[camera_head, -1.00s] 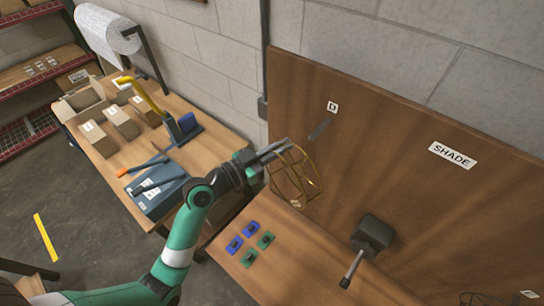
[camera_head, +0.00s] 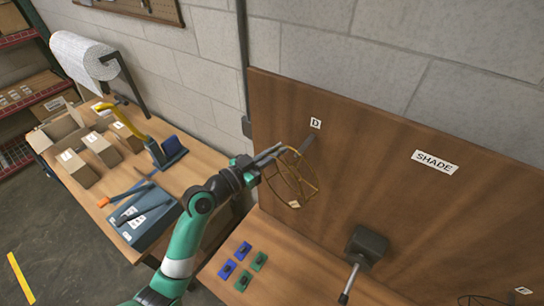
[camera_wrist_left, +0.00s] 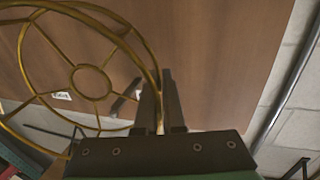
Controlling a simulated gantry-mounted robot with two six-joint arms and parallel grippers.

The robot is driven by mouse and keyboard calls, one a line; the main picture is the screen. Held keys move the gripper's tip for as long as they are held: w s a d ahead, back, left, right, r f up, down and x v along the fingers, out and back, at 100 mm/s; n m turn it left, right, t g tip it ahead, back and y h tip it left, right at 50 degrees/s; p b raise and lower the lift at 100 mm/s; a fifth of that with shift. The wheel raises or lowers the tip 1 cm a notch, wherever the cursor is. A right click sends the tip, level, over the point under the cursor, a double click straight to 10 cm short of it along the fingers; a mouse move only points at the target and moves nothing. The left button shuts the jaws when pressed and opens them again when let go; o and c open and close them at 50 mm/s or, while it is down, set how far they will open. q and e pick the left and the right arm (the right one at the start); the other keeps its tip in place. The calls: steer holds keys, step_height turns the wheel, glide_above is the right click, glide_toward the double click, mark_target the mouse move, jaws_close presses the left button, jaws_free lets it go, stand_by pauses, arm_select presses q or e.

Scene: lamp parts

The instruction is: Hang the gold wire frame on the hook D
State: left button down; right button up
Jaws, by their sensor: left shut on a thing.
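The gold wire frame (camera_head: 317,188) is a round cage of rings and spokes, held in front of the brown board. It fills the left of the left wrist view (camera_wrist_left: 92,66). My left gripper (camera_head: 274,153) is shut on its rim; the dark fingers (camera_wrist_left: 160,100) show beside the outer ring. Hook D (camera_head: 307,144) is a short dark peg on the board under the "D" label (camera_head: 315,123). The frame overlaps the hook's lower end in the head view, and I cannot tell whether they touch. My right gripper is not in view.
A dark bracket with a rod (camera_head: 366,245) sticks out from the board at lower right. Blue and green pieces (camera_head: 243,251) lie on the bench below. A "SHADE" label (camera_head: 435,161) is on the board.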

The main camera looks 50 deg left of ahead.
arm_select(q)
steer(key=shift+w+a+f+b, duration=0.15)
steer(key=shift+w+b, duration=0.2)
steer(key=shift+w, duration=0.4)
steer(key=shift+w+a+f+b, duration=0.1)
steer(key=shift+w+a+b, duration=0.15)
steer(key=shift+w, duration=0.5)
steer(key=shift+w+a+f+b, duration=0.1)
steer(key=shift+w+b, duration=0.3)
steer(key=shift+w, duration=0.35)
step_height(320, 180, down, 2)
steer(key=shift+a+f+b, duration=0.1)
steer(key=shift+a+b, duration=0.05)
steer(key=shift+b, duration=1)
steer(key=shift+f, duration=0.3)
steer(key=shift+w+f+b, duration=0.1)
steer(key=shift+b, duration=0.2)
steer(key=c, duration=0.9)
jaws_free()
steer(key=shift+c, duration=0.2)
steer(key=shift+s, duration=0.25)
glide_toward(292, 145)
steer(key=s+r, duration=0.2)
steer(key=s, duration=0.2)
steer(key=shift+s+r, duration=0.25)
steer(key=shift+s, duration=0.15)
